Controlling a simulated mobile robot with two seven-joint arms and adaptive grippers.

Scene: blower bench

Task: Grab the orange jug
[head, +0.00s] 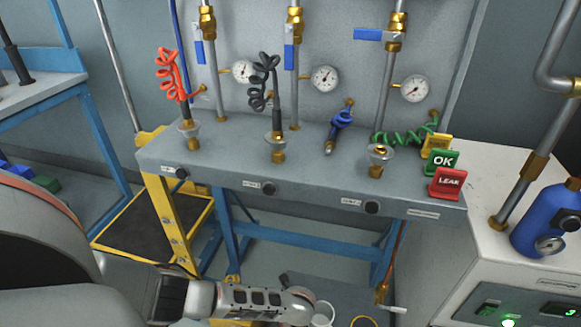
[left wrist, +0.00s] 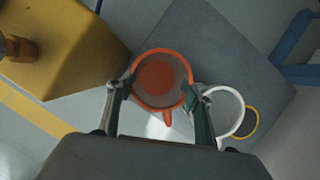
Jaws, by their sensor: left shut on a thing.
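The orange jug (left wrist: 160,76) is seen from above in the left wrist view, its round orange rim and handle showing. My left gripper (left wrist: 164,92) has a finger on each side of it and is shut on it. In the head view my left arm reaches in low along the bottom, and the orange jug cannot be made out there. My right gripper is in neither view.
A white container (left wrist: 226,108) stands close right of the jug, with a yellow ring (left wrist: 251,122) beside it. They are on a dark grey surface (left wrist: 205,45). A yellow block-like part (left wrist: 62,48) is at upper left. The grey bench (head: 230,165) stands above my left arm.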

